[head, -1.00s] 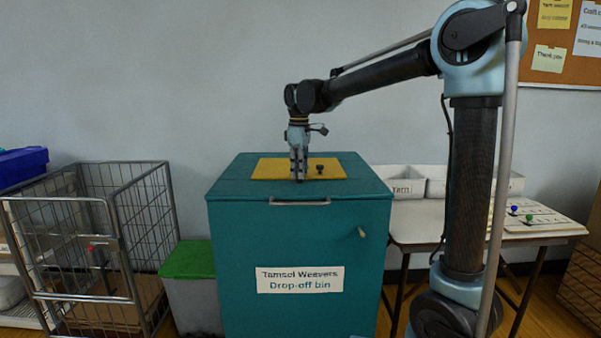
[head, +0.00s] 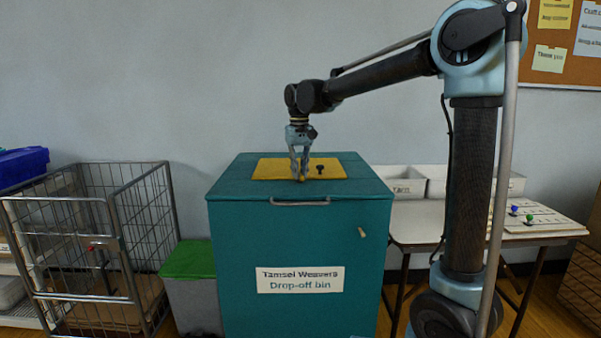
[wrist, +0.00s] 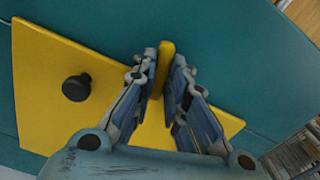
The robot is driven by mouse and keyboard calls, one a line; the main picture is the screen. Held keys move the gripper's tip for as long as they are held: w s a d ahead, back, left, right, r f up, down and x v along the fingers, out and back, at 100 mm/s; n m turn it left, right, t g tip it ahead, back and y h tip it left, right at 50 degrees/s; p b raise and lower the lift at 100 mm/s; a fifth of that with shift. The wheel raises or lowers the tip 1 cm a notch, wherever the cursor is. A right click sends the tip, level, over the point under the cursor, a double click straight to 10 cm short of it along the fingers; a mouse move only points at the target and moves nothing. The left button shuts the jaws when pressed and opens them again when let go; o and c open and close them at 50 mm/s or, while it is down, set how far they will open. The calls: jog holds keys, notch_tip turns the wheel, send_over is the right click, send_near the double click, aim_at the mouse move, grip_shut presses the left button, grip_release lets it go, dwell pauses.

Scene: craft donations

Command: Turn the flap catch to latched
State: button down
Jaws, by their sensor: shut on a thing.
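The teal drop-off bin (head: 230,225) has a yellow flap (head: 268,168) with a black knob (head: 320,169) on its top. The flap catch (wrist: 166,58) is a narrow yellow bar near the flap's edge. In the wrist view its far end shows against the teal lid, past the flap's edge. My gripper (head: 301,176) points down over the front of the flap. In the wrist view my gripper (wrist: 163,75) has a finger on each side of the catch and is shut on it. The fingers hide part of the catch, so its exact angle is hard to tell.
The black knob stands close beside my gripper. A wire cart (head: 110,230) and a green-lidded box (head: 190,259) stand left of the bin. A table (head: 425,236) with white bins (head: 405,186) stands to the right.

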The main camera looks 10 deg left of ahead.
aim_at(300, 173)
jog(key=shift+w+m, duration=0.15)
jog(key=shift+m, duration=1.55)
jog(key=c, duration=1.6)
grip_release()
notch_tip(300, 173, up, 12)
